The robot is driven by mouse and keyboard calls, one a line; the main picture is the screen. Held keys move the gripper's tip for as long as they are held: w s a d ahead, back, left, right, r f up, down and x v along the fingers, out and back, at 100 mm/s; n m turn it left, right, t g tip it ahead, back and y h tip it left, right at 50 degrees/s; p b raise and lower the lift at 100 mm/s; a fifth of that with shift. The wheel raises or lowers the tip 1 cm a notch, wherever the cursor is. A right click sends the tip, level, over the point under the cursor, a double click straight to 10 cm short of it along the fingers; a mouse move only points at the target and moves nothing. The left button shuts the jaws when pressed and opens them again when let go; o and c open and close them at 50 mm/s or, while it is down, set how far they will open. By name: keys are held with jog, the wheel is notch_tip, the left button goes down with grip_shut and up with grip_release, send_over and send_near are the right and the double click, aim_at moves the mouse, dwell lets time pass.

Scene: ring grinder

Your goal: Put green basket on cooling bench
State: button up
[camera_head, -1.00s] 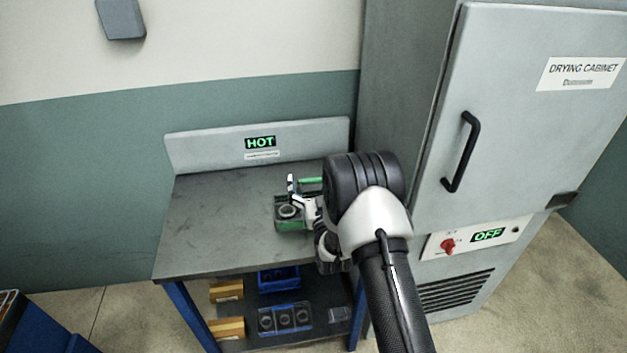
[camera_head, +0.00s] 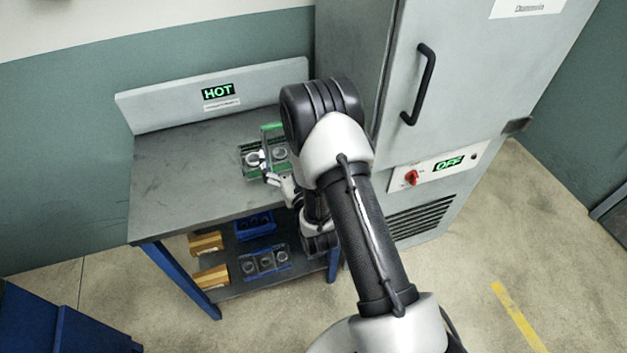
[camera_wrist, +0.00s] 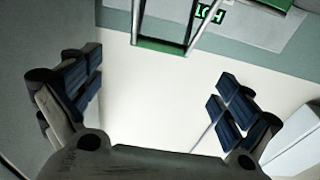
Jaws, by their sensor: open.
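The green basket (camera_head: 250,172) stands on the dark grey top of the cooling bench (camera_head: 185,180), towards its right side. It holds grey rings, and its green handle stands up. My gripper (camera_head: 266,168) is at the basket's near side, partly in front of it. In the wrist view my gripper (camera_wrist: 158,80) is open, with blue pads left and right and nothing between them. The green handle bar (camera_wrist: 162,46) with its grey posts shows at the top of that view, apart from the pads. My arm hides the bench's right edge.
The drying cabinet (camera_head: 455,95) stands close to the right of the bench, its door closed and its sign reading OFF. A HOT sign (camera_head: 218,91) is on the bench's back panel. The shelf below holds blue trays (camera_head: 265,262) and yellowish boxes (camera_head: 207,243). The bench's left half is clear.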

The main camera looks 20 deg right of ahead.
notch_tip(320, 180, up, 9)
jog(key=w+g, duration=0.2)
jog(key=g, duration=0.2)
jog(key=s+r+g, duration=0.3)
jog(key=s+r, duration=0.3)
jog(key=s, duration=0.1)
jog(key=s+r+g, duration=0.3)
jog(key=s+g, duration=0.4)
jog(key=s, duration=2.4)
jog(key=shift+r+g, duration=0.2)
jog(key=shift+g, duration=0.1)
jog(key=shift+c, duration=0.3)
